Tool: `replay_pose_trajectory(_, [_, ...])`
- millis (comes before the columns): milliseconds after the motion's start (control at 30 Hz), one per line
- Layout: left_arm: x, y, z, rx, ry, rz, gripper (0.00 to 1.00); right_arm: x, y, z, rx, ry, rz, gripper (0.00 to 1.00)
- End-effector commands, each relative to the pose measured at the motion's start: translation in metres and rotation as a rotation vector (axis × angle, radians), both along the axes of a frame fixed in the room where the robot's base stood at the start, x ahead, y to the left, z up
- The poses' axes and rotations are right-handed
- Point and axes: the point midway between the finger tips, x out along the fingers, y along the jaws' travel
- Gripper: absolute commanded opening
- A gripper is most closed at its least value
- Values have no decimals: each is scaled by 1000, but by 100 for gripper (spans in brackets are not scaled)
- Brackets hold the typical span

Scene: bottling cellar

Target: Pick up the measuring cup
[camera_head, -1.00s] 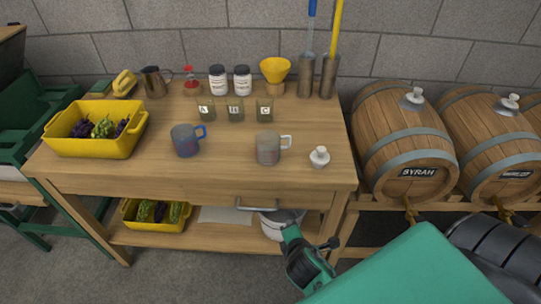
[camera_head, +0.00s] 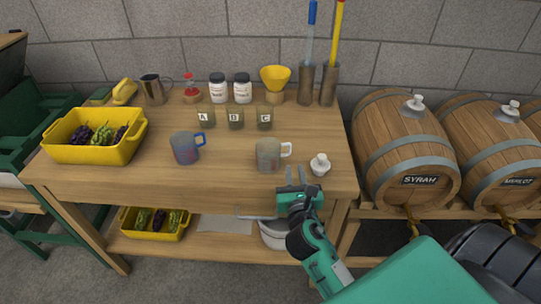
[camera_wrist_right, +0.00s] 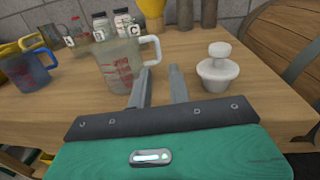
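A clear measuring cup with a white handle (camera_head: 268,156) stands upright near the front of the wooden table. In the right wrist view, red marks show on this measuring cup (camera_wrist_right: 120,68), its handle to the right. A second cup, bluish with a blue handle (camera_head: 185,148), stands further left. My right gripper (camera_head: 295,172) is open and empty at the table's front edge, just in front and to the right of the white-handled cup. Its two fingers (camera_wrist_right: 160,74) point forward, between the cup and a white stopper, apart from both. My left gripper is not in view.
The white stopper (camera_head: 320,164) stands close right of my gripper. A yellow crate of grapes (camera_head: 95,150) is at the left. Barrels (camera_head: 405,150) stand right. Bare tabletop surrounds the cups.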

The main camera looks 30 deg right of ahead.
Motion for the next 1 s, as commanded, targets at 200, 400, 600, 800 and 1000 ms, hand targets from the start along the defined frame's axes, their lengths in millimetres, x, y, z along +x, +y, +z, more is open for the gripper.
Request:
replay_pose_trajectory(200, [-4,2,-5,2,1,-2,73,24,-11,0,1,0,0,19])
replay_pose_trajectory(400, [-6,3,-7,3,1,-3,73,35,-15,0,3,-1,0,19])
replay_pose_trajectory(600, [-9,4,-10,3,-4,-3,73,62,-26,1,3,0,-1,19])
replay_pose_trajectory(800, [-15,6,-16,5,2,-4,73,75,-32,0,2,0,1,19])
replay_pose_trajectory(1000, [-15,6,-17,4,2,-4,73,75,-32,-1,3,1,1,19])
